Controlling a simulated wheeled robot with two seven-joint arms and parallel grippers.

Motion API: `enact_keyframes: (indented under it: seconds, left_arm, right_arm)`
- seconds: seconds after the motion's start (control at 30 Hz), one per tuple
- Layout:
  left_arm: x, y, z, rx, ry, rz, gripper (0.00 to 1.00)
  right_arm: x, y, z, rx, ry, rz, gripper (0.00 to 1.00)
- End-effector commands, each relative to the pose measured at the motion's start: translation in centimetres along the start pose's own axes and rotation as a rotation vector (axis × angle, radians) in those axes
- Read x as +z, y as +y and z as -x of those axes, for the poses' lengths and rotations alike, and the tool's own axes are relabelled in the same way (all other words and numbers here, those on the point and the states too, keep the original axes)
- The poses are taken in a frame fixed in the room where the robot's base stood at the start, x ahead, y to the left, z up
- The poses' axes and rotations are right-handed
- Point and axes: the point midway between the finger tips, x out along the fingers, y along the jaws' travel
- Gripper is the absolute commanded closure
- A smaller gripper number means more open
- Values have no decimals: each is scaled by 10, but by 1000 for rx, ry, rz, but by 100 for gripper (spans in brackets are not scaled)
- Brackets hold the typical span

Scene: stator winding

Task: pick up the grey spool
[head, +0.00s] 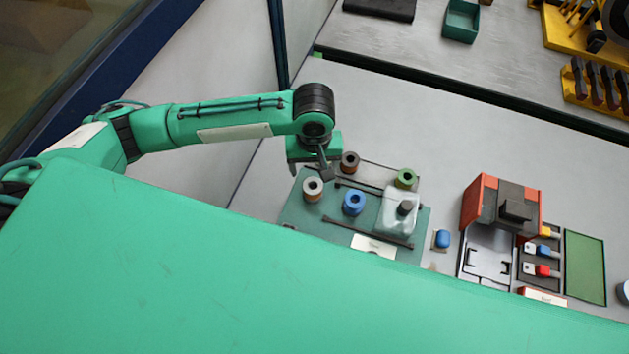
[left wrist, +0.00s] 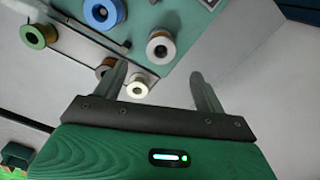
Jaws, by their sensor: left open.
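The grey spool (head: 313,188), a pale ring with a dark hole and a coppery centre, stands on the left part of the green board (head: 300,215). It also shows in the left wrist view (left wrist: 153,36), just beyond the fingertips. My left gripper (head: 326,172) is above the board's back left edge, close to the grey spool; in the wrist view its fingers (left wrist: 158,72) are apart with nothing held. A cream-white spool (left wrist: 137,88) shows near the left finger and is hidden in the head view. My right gripper is not in view.
A brown spool (head: 349,162), a blue spool (head: 354,201) and a green spool (head: 406,178) stand close by. A clear-white block with a dark knob (head: 397,222) is on the board's right. A red and dark fixture (head: 474,200) stands further right.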

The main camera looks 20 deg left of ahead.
Motion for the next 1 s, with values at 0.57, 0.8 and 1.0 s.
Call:
enact_keyframes:
  seconds: [0.57, 0.8, 1.0]
  left_arm:
    - [-2, -3, -70, -3, -1, -1, 28]
    - [-4, -4, -102, 0, 0, -1, 28]
    - [-4, -4, -109, 2, 2, -2, 28]
  right_arm:
    - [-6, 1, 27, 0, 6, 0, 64]
    - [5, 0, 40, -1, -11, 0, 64]
    - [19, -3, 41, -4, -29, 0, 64]
